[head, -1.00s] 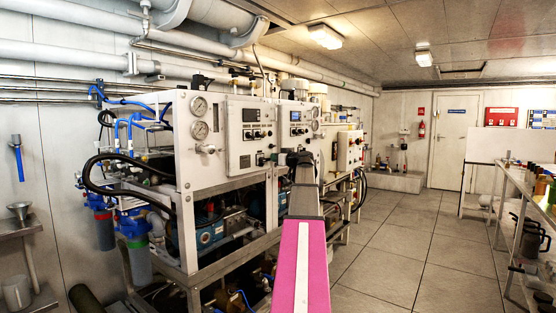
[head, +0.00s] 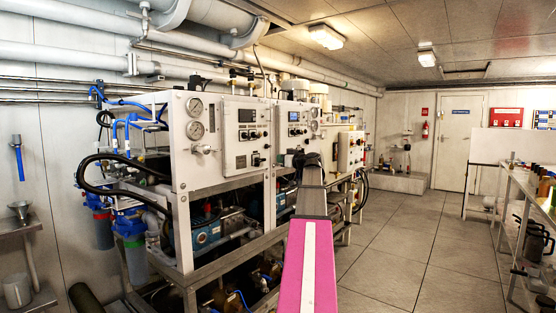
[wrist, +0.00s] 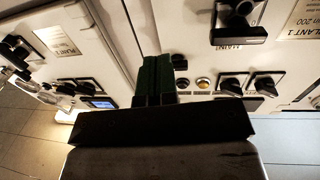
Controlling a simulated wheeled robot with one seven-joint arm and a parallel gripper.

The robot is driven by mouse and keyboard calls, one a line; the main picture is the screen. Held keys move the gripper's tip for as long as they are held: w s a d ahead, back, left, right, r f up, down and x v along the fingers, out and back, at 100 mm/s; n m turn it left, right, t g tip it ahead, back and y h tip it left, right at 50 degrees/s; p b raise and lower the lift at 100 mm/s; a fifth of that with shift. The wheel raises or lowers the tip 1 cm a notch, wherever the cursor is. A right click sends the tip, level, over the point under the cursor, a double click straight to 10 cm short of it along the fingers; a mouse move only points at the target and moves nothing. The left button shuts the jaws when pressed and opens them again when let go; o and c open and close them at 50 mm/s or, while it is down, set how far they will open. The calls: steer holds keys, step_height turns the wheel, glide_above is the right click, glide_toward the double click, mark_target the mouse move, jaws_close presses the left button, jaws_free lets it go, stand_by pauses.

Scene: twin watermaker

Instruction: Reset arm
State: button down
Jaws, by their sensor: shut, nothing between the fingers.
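My arm, with a pink and white link, reaches forward in the head view toward the white watermaker cabinets (head: 228,138). My gripper (wrist: 157,62) shows in the wrist view as dark green fingers pressed together, shut and empty. Behind the fingers is a white panel (wrist: 200,50) with black rotary knobs (wrist: 233,84), small lamps and a large black main switch (wrist: 236,22). I cannot tell from the wrist view how far the fingertips are from the panel. In the head view the fingers are hidden behind the arm.
Blue-capped filter housings (head: 133,250) hang at the left of the machine frame. A shelf rack with dark mugs (head: 532,240) stands at the right. The tiled floor (head: 400,245) between is clear, up to a white door (head: 459,143) at the back.

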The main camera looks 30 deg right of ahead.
steer(key=d+v, duration=0.1)
steer(key=v, duration=0.7)
steer(key=w+a+f+m+g, duration=0.1)
steer(key=a+f+g, duration=0.4)
steer(key=a+f, duration=0.95)
steer(key=w+a+f+m+g, duration=0.15)
steer(key=a+f+g, duration=0.25)
steer(key=a+f, duration=1.1)
steer(key=s+a+f+g+h, duration=0.1)
steer(key=s+a+f+g, duration=0.1)
steer(key=s+a+f, duration=0.3)
steer(key=s+a+f+g+h, duration=0.2)
steer(key=s+a+f, duration=0.4)
steer(key=f, duration=0.7)
steer(key=s+a+f+g+h, duration=0.2)
steer(key=s+a+f+g, duration=0.2)
steer(key=s+f, duration=0.4)
steer(key=shift+a+f+m, duration=0.35)
steer(key=shift+a+f, duration=0.35)
steer(key=shift+a, duration=0.2)
